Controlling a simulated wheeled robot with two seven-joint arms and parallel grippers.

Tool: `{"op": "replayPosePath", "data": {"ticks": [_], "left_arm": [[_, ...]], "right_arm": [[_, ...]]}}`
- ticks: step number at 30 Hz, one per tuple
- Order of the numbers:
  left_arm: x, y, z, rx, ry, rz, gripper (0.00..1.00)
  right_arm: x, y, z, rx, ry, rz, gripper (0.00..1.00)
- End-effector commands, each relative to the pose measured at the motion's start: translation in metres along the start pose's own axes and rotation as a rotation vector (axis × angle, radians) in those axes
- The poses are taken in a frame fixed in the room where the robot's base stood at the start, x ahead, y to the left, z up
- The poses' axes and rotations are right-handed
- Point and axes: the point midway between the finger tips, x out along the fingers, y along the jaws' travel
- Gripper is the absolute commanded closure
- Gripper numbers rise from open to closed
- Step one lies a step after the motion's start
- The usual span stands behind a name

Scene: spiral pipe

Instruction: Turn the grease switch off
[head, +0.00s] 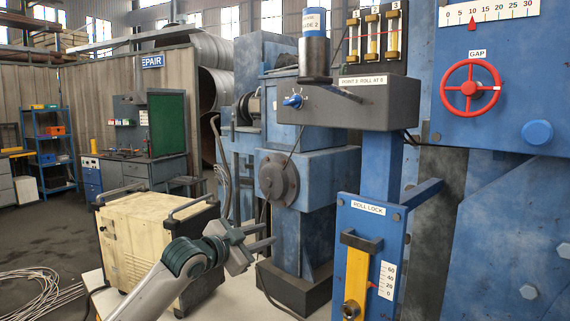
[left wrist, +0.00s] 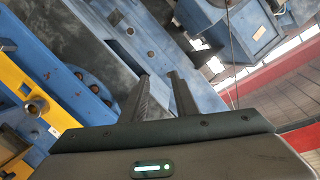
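A small blue rotary knob (head: 293,101), which looks like the grease switch, sits on the left part of a dark grey box (head: 375,103) below a blue-and-black canister (head: 315,50). I cannot read its setting. My left gripper (head: 270,236) is below and left of the knob, well apart from it, with its fingers pointing right. Its two fingers also show apart and empty in the left wrist view (left wrist: 162,90). The knob cannot be made out in the left wrist view. My right gripper is not in view.
A blue roll lock panel with a yellow lever (head: 356,275) stands right of my left gripper; the lever also shows in the left wrist view (left wrist: 15,85). A red handwheel (head: 470,88) is at upper right. A cream cabinet (head: 140,240) stands behind my left arm. A thin cable hangs below the box.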

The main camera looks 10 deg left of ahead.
Motion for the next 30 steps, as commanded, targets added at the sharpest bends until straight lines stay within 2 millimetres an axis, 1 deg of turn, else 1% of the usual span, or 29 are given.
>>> {"op": "replayPosePath", "data": {"ticks": [1, 2, 3, 5, 6, 8, 9, 11, 12, 14, 15, 18, 19, 21, 24, 27, 30], "left_arm": [[-0.012, -0.019, -0.032, 0.044, 0.025, -0.007, 0.73], [-0.019, -0.026, -0.047, 0.069, 0.037, -0.007, 0.73], [-0.029, -0.035, -0.067, 0.101, 0.049, -0.008, 0.73], [-0.044, -0.048, -0.096, 0.149, 0.068, -0.009, 0.73], [-0.055, -0.056, -0.115, 0.183, 0.081, -0.011, 0.73], [-0.073, -0.066, -0.141, 0.233, 0.096, -0.013, 0.73], [-0.085, -0.072, -0.158, 0.267, 0.104, -0.015, 0.73], [-0.104, -0.080, -0.182, 0.319, 0.116, -0.019, 0.73], [-0.117, -0.084, -0.197, 0.354, 0.123, -0.021, 0.73], [-0.138, -0.089, -0.219, 0.408, 0.131, -0.026, 0.73], [-0.151, -0.093, -0.232, 0.442, 0.133, -0.031, 0.73], [-0.186, -0.098, -0.261, 0.530, 0.139, -0.040, 0.73], [-0.196, -0.099, -0.268, 0.553, 0.138, -0.044, 0.73], [-0.216, -0.100, -0.282, 0.605, 0.137, -0.051, 0.73], [-0.238, -0.101, -0.294, 0.660, 0.131, -0.058, 0.73], [-0.253, -0.100, -0.301, 0.696, 0.127, -0.063, 0.73], [-0.259, -0.100, -0.304, 0.712, 0.123, -0.064, 0.73]], "right_arm": [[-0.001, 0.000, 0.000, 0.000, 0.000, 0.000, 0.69], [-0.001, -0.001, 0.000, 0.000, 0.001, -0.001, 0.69], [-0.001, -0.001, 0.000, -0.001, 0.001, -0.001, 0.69], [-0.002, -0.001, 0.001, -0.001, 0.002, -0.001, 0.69], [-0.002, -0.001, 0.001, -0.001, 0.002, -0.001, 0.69], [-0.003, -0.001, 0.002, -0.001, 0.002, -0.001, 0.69], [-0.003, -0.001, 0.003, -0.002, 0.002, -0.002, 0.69], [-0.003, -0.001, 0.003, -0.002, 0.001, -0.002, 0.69], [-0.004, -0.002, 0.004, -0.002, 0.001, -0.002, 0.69], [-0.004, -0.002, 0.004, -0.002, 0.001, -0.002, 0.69], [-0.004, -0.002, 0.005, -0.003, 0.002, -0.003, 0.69], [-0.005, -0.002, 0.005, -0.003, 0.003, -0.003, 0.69], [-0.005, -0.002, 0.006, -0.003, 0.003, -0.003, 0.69], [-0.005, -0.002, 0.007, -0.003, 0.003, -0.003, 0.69], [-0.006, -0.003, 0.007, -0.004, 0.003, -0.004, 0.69], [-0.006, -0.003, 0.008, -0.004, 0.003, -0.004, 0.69], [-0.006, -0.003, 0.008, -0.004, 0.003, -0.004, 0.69]]}}
